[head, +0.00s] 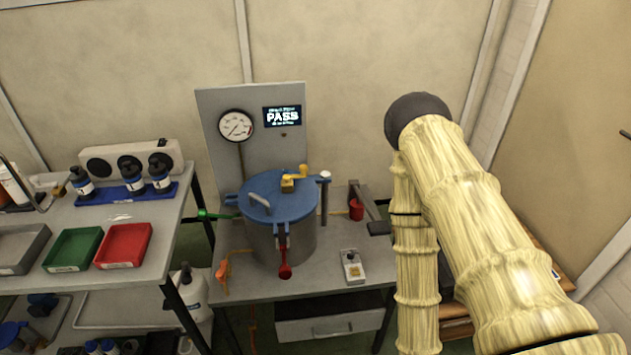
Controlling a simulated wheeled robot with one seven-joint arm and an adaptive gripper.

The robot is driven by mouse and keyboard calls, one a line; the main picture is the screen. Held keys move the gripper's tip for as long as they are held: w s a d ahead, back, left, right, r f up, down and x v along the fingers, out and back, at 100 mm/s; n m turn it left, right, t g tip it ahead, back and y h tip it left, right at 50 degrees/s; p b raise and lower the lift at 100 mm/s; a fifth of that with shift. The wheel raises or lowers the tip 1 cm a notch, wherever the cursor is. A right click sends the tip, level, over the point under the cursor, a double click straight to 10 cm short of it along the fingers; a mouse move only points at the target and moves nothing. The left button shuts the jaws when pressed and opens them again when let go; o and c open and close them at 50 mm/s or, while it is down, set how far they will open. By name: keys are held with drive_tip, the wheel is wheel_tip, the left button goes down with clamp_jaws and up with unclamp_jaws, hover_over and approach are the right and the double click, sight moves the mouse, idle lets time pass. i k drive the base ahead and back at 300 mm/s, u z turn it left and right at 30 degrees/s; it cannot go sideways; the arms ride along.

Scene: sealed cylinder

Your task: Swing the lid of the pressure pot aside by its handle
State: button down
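The pressure pot (300,244) is a grey metal cylinder on the bench, in the middle of the head view. Its blue lid (277,209) sits flat on top and covers the opening. A light grey bar handle (260,200) is on the lid's left part, and a yellow fitting (290,183) is towards its back. A red-ended lever (284,270) hangs at the pot's front. My arm, in a cream sleeve, is to the right. A dark part (380,228) beside the sleeve may be my gripper, clear of the pot; its fingers cannot be made out.
Behind the pot a grey panel holds a round gauge (236,125) and a display reading PASS (282,116). A green lever (215,214) sticks out left. A small grey box (352,267) stands front right. The left shelf holds green (74,248) and red (123,245) trays.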

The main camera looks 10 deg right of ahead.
sight(280, 192)
drive_tip(key=z, duration=1.8)
drive_tip(key=i, duration=0.7)
drive_tip(key=u, duration=1.1)
